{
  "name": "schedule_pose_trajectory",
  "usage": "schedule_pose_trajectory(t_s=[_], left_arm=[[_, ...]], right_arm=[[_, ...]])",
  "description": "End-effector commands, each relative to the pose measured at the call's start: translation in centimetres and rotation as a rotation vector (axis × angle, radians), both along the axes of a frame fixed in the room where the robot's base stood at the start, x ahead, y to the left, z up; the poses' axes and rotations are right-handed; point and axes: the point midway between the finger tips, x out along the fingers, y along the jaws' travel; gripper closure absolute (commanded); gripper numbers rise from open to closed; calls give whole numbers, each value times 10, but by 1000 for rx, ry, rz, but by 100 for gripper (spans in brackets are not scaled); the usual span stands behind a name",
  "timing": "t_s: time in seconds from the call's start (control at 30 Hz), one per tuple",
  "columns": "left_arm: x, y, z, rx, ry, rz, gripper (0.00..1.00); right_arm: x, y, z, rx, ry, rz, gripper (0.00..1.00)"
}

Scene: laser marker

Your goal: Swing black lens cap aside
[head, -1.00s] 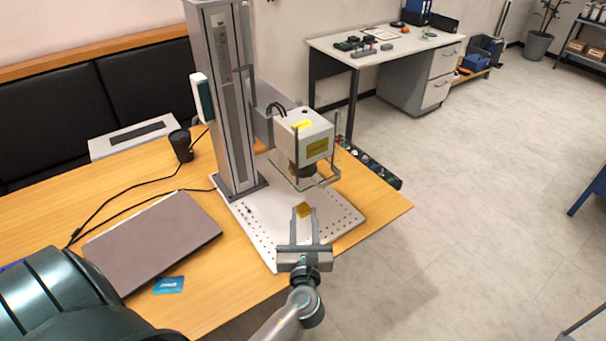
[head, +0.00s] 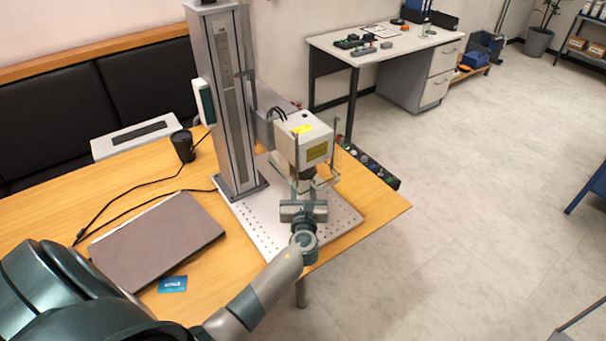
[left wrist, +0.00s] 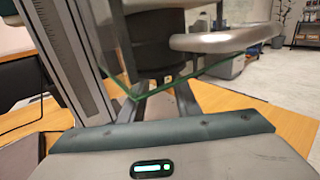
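The laser marker's white head (head: 303,140) hangs from the column over the perforated plate (head: 262,226). The black lens cap (left wrist: 160,55) shows as a dark round part under the head in the left wrist view. In the head view only a dark sliver of it (head: 307,175) shows. My left gripper (left wrist: 164,98) points at the cap from the front. Its two fingers stand apart, with a gap between them, just below and in front of the cap. Contact cannot be told. In the head view my gripper's fingertips are hidden near the guard frame. My right gripper is out of view.
The tall column (head: 229,105) stands left. The plate's front right is clear.

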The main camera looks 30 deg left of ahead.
Motion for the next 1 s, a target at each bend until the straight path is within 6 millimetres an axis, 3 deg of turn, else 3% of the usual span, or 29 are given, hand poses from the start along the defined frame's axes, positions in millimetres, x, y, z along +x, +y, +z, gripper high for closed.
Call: schedule_pose_trajectory(t_s=[0.2,0.57,0.7,1.0], left_arm=[[15,10,0,0,0,-1,70],[17,12,0,-1,0,0,70],[17,11,0,-1,0,0,100],[17,12,0,0,0,-7,100]], right_arm=[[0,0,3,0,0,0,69],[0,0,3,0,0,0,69],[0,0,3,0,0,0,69],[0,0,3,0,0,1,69]])
